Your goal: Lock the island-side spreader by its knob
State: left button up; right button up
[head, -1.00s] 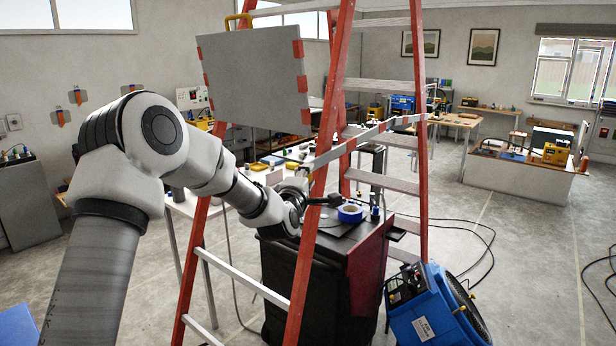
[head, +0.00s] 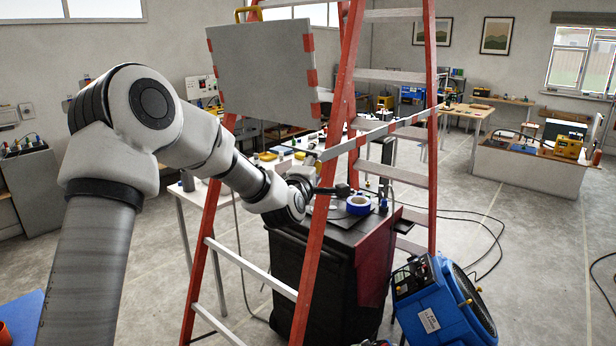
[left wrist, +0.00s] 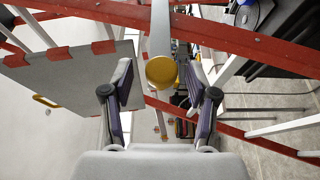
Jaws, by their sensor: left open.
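The orange-red stepladder (head: 335,120) stands open in front of me. A pale spreader bar (head: 370,135) runs between its legs in the head view. In the left wrist view the spreader (left wrist: 160,28) is a grey bar that ends near a round yellow knob (left wrist: 161,71). My left gripper (left wrist: 160,75) is open, with one finger on each side of the knob in that view. Contact with the knob cannot be seen. In the head view the left gripper (head: 335,189) is by the near ladder leg, partly hidden. The right gripper is not in view.
A grey board (head: 262,72) hangs at the ladder's upper left. A black cabinet (head: 335,275) with a blue tape roll (head: 358,204) on top stands behind the ladder legs. A blue fan (head: 440,300) sits at the lower right. Cables cross the floor, with clear room further right.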

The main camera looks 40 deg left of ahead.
pick_arm(q)
jog(key=v, duration=1)
jog(key=shift+s+r, duration=0.1)
